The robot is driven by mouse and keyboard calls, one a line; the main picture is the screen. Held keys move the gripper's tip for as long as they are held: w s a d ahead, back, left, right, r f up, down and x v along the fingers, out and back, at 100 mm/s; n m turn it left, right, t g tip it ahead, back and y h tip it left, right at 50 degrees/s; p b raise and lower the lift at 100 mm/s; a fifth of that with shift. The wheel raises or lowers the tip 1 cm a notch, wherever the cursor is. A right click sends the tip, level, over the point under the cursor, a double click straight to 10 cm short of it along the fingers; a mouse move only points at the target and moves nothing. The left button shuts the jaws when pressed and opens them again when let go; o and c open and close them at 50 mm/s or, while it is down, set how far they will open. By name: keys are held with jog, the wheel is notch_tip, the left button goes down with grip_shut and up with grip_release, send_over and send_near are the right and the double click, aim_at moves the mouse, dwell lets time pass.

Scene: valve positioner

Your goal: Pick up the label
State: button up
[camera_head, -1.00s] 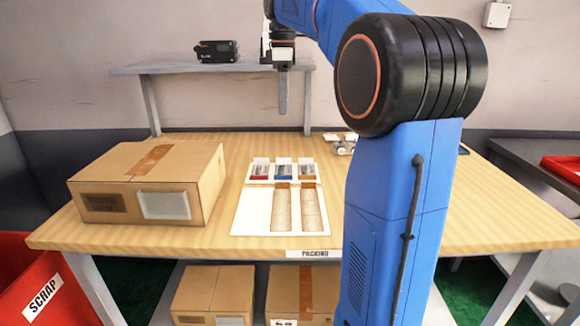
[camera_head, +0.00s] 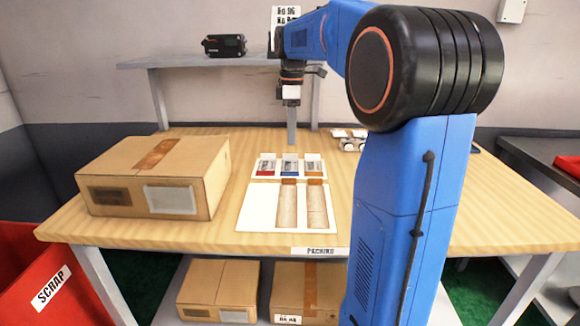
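A white tray (camera_head: 258,212) lies on the wooden table. Two long brown slots fill the front right part of the tray. My gripper (camera_head: 291,140) hangs pointing down above and behind the compartments, apart from them. I see its fingers edge-on, so their opening is hidden. Nothing shows held below it.
A cardboard box (camera_head: 155,170) with tape and a white patch stands on the left of the table (camera_head: 140,236). A shelf (camera_head: 185,62) behind carries a black device (camera_head: 224,46). Small parts (camera_head: 350,141) lie at the back. A red scrap bin (camera_head: 45,285) is at lower left.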

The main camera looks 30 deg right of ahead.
aim_at(290, 161)
jog(key=shift+a+f, duration=0.15)
jog(key=shift+f, duration=1.4)
jog(key=shift+a+f, duration=0.1)
jog(key=shift+f, duration=1.4)
grip_shut()
